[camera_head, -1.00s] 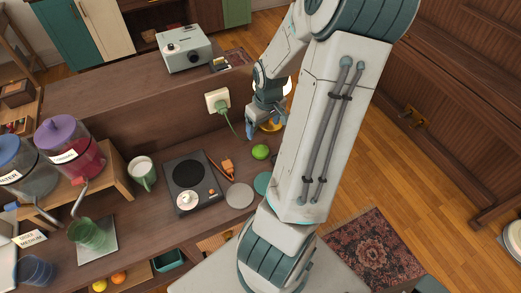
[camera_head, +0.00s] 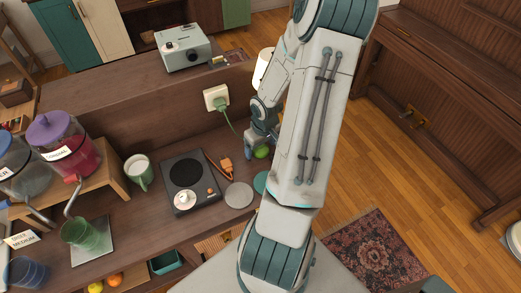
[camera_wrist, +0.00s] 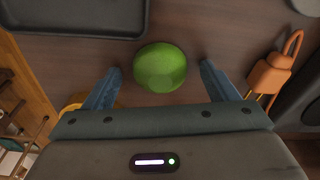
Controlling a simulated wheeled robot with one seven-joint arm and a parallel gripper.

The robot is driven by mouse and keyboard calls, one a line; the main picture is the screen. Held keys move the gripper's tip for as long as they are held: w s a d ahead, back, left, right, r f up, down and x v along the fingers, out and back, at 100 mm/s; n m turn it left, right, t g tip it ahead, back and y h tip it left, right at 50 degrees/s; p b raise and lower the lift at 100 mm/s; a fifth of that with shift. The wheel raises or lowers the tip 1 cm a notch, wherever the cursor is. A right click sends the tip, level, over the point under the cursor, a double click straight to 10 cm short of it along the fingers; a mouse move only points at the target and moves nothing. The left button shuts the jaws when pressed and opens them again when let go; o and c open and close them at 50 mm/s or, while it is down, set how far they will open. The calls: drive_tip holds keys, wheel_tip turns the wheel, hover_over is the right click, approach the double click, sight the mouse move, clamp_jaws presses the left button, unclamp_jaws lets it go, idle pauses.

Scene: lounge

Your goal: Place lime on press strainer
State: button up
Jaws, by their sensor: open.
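The green lime (camera_wrist: 160,67) lies on the dark wooden counter, between the blue fingers of my gripper (camera_wrist: 161,70) in the wrist view. The fingers are spread with a gap on each side of the lime, and they hold nothing. In the head view the lime (camera_head: 262,152) is partly hidden by my gripper (camera_head: 256,150), which is low over the counter. I cannot surely identify the press strainer; a small white round thing (camera_head: 183,198) sits on the front of the black hotplate (camera_head: 207,180).
An orange object with a loop (camera_wrist: 268,75) lies right of my gripper in the wrist view. A dark tray (camera_wrist: 75,22) is at its top left.

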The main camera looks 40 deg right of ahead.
sight(261, 147)
drive_tip(key=c, duration=1.1)
drive_tip(key=shift+r, duration=0.1)
drive_tip(key=shift+c, duration=0.2)
drive_tip(key=shift+r, duration=0.5)
wheel_tip(261, 147, up, 3)
drive_tip(key=shift+d+p, duration=0.1)
drive_tip(key=shift+p, duration=0.4)
drive_tip(key=s+d+r+p, duration=0.2)
drive_tip(key=s+d+r, duration=0.5)
drive_tip(key=s, duration=0.2)
drive_tip(key=shift+d, duration=0.2)
